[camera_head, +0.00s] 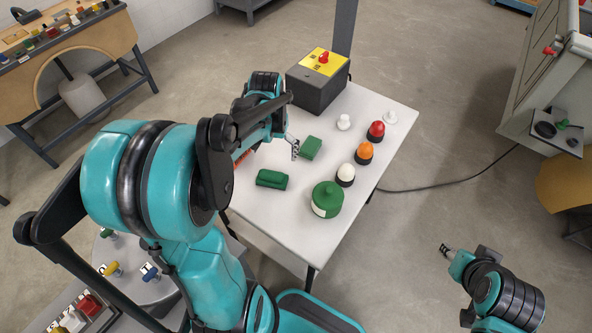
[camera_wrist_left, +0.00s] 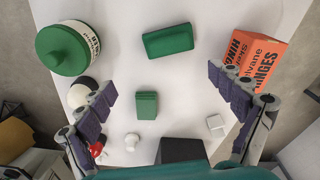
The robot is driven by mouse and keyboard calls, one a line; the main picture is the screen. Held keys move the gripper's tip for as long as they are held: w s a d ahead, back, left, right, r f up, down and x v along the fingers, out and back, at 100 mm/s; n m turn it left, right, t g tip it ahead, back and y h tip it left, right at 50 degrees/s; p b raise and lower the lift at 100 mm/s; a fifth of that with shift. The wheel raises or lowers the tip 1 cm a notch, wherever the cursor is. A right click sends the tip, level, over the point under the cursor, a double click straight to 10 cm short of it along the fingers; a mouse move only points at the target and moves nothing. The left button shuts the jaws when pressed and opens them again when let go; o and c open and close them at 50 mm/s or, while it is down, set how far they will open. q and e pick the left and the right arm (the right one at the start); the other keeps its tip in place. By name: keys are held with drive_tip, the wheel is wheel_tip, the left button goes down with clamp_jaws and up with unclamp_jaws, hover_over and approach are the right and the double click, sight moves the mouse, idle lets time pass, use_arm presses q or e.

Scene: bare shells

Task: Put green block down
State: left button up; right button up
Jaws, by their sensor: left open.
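A green block (camera_head: 311,147) lies on the white table (camera_head: 255,207), to the right of my left gripper (camera_head: 293,148) in the head view. In the left wrist view this green block (camera_wrist_left: 147,105) lies between the lines of my spread fingers (camera_wrist_left: 160,82), touching neither. My left gripper is open and empty; in the head view its arm partly hides it. A second green piece (camera_head: 272,179), longer with rounded edges, lies nearer the front; it also shows in the wrist view (camera_wrist_left: 168,42). My right gripper (camera_head: 447,249) hangs off the table at lower right, its jaws too small to judge.
A green round canister (camera_head: 327,199) and white, orange (camera_head: 364,152) and red (camera_head: 376,131) domes stand along the table's right side. A dark box with a yellow top (camera_head: 320,75) stands at the back. An orange box (camera_wrist_left: 258,62) lies beside my left gripper's right finger.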

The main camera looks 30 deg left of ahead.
use_arm(q)
drive_tip(key=s+d+r+m+t, duration=0.1)
drive_tip(key=s+d+r+t, duration=0.2)
drive_tip(key=d, duration=0.5)
drive_tip(key=s+d+r+m+t, duration=0.2)
drive_tip(key=s+d+r+t, duration=0.1)
drive_tip(key=d, duration=0.5)
drive_tip(key=shift+s+d+r, duration=0.35)
drive_tip(key=shift+s+r, duration=0.1)
drive_tip(key=shift+s, duration=0.55)
use_arm(e)
drive_tip(key=shift+s, duration=0.1)
